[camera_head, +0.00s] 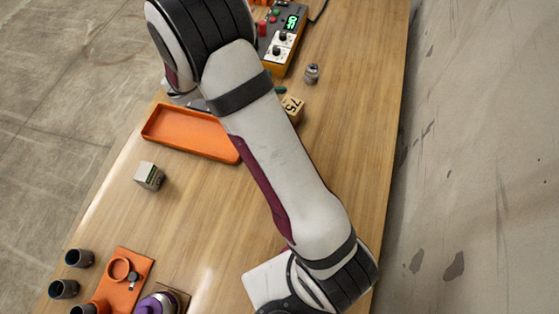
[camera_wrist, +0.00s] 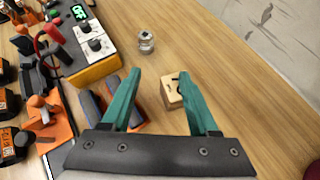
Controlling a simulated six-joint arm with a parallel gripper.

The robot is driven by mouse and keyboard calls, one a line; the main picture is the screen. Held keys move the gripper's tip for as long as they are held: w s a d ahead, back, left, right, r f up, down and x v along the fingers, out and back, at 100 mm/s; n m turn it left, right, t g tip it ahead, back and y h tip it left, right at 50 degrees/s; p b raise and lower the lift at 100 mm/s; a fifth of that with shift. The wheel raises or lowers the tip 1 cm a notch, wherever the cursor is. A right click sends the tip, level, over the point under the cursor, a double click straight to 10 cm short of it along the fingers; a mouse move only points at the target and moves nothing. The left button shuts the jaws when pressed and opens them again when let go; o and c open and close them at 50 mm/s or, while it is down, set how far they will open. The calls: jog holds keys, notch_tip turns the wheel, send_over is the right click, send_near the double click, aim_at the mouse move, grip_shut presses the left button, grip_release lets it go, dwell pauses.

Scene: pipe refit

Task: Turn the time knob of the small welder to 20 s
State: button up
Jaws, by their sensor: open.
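The small welder (camera_head: 279,57) is a dark box with an orange-yellow lower body, at the top of the head view. It also shows at the upper left of the wrist view (camera_wrist: 100,70). Its green display (camera_wrist: 79,12) seems to read OFF. Two white-marked black knobs, one nearer the display (camera_wrist: 85,27) and one nearer the edge (camera_wrist: 95,45), sit on its panel; I cannot read which is the time knob. My gripper (camera_wrist: 160,75) is open, its teal fingers apart from the welder and to its lower right. In the head view my arm hides most of the gripper.
A wooden block (camera_wrist: 171,92) marked 75 (camera_head: 292,107) shows between the fingers. A grey metal fitting (camera_head: 312,73) stands beside the welder. An orange tray (camera_head: 190,133), a small box (camera_head: 149,176) and dark cups (camera_head: 79,258) are left. Red and black leads (camera_wrist: 50,38) lie by the welder.

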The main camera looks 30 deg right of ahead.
jog(key=s+a+f+m+g+y, duration=0.2)
jog(key=s+m, duration=0.1)
jog(key=s, duration=0.2)
jog(key=s+a+f+m+g+y, duration=0.1)
jog(key=s+f+m+g+y, duration=0.1)
jog(key=s, duration=0.4)
jog(key=s+a+f+m+g+y, duration=0.2)
jog(key=s+m+g+y, duration=0.1)
jog(key=s+m+g, duration=0.1)
jog(key=shift+s+a+m, duration=0.3)
jog(key=shift+s+m, duration=0.5)
jog(key=shift+m, duration=0.4)
jog(key=shift+s+a+m+y, duration=0.3)
jog(key=shift+a+y, duration=0.1)
jog(key=shift+y, duration=0.2)
jog(key=shift+r, duration=0.1)
